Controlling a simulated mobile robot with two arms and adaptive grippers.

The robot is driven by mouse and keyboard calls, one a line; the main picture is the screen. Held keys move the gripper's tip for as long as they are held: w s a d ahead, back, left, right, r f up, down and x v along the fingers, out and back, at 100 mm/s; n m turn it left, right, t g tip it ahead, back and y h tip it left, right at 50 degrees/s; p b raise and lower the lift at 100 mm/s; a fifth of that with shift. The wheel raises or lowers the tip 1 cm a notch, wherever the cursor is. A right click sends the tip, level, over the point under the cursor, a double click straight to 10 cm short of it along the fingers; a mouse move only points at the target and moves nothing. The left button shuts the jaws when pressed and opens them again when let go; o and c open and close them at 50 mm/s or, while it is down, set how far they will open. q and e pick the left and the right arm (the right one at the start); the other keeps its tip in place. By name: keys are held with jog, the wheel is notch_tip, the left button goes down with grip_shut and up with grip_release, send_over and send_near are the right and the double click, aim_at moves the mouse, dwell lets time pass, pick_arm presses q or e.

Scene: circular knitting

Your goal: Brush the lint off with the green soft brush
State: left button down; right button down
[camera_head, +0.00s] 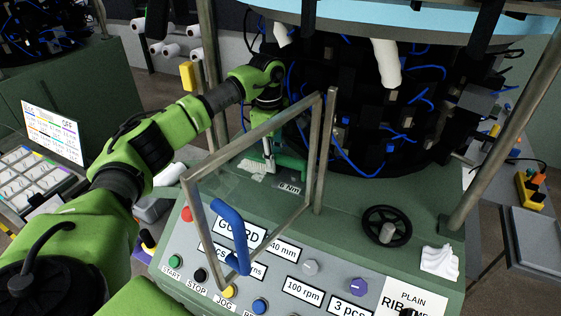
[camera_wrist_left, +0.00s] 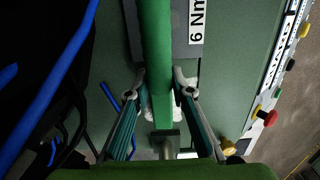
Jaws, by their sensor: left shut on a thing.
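My left gripper (camera_head: 270,160) is low over the green machine deck, behind the guard frame. In the left wrist view its two fingers (camera_wrist_left: 165,84) are closed on the green handle of the soft brush (camera_wrist_left: 157,40). The handle runs up out of that view; in the head view it shows as a short green bar (camera_head: 291,163) to the right of the fingers. The bristles cannot be made out clearly. A whitish patch (camera_head: 252,168), perhaps lint, lies on the deck beside the gripper; something white also shows behind the handle in the wrist view. My right gripper is not in view.
The metal guard frame (camera_head: 187,205) with a blue handle (camera_head: 229,228) stands in front of my gripper. The dark knitting head with blue yarns (camera_head: 350,115) is close behind. A "6 Nm" label (camera_head: 290,188), a black handwheel (camera_head: 388,225) and a crumpled white cloth (camera_head: 440,261) are nearby.

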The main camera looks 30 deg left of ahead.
pick_arm(q)
jog(key=shift+w+d, duration=0.1)
jog(key=shift+d, duration=1.05)
jog(key=shift+w+a+f, duration=0.1)
jog(key=shift+w+a, duration=0.1)
jog(key=shift+a, duration=1)
jog(key=shift+w+a, duration=0.2)
jog(key=shift+a, duration=1.1)
jog(key=shift+w+a, duration=0.15)
jog(key=shift+a, duration=0.85)
jog(key=shift+w+a, duration=0.15)
jog(key=shift+a, duration=0.45)
